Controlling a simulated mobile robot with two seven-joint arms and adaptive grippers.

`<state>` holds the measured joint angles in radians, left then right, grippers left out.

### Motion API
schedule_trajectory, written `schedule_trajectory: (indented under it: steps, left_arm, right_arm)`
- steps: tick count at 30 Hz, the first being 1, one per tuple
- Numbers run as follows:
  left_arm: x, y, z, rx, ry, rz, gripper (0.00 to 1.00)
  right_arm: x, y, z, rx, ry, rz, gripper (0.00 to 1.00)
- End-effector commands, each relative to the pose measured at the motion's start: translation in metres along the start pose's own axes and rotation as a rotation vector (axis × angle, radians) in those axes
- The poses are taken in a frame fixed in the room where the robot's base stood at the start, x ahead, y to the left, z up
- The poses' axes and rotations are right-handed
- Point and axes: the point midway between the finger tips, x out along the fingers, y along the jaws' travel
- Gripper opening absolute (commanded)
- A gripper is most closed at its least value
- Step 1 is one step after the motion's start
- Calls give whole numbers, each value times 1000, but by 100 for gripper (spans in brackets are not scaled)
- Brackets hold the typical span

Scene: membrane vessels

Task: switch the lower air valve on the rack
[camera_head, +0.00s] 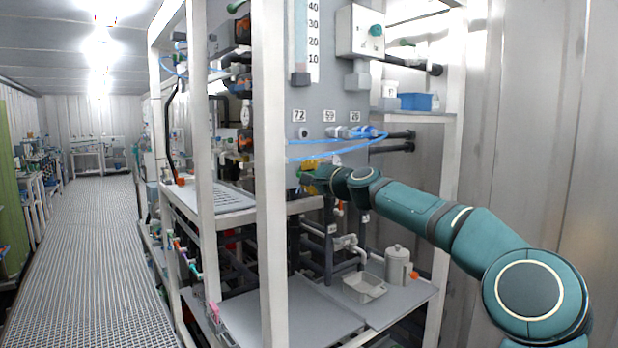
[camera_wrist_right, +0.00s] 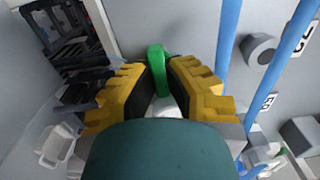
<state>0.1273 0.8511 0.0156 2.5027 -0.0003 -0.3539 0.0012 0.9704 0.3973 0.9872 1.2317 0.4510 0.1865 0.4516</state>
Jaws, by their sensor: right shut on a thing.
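The air valve's green handle (camera_wrist_right: 156,62) shows in the right wrist view, in front of the grey panel, with a whitish part below it. My right gripper (camera_wrist_right: 160,82) has its yellow fingers on both sides of this handle and is shut on it. In the head view my right gripper (camera_head: 308,178) is a small yellow patch in front of the rack's panel, below the blue hoses. The valve is hidden there behind my arm and gripper. My left gripper is in neither view.
Blue hoses (camera_head: 330,149) cross above my right gripper, under number labels (camera_head: 329,116). A white rack post (camera_head: 270,200) stands just left. Below are a shelf (camera_head: 290,315), a grey tray (camera_head: 364,286) and a lidded jug (camera_head: 398,266). The grated aisle (camera_head: 90,240) is clear.

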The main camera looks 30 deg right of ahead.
Motion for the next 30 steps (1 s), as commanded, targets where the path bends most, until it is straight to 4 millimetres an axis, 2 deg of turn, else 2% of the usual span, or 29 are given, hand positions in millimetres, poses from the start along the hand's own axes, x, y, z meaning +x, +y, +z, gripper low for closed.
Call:
schedule_trajectory:
  steps: [13,14,15,16,30]
  left_arm:
    - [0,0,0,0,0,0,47]
    - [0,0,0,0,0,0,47]
    - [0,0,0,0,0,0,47]
    - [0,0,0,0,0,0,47]
    - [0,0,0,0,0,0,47]
  right_arm:
    - [0,-4,0,9,3,-7,0]
    - [0,-4,0,9,3,-7,21]
    - [0,-4,0,9,3,-6,35]
    - [0,-3,0,9,3,-6,42]
    - [-6,0,-2,10,2,-1,42]
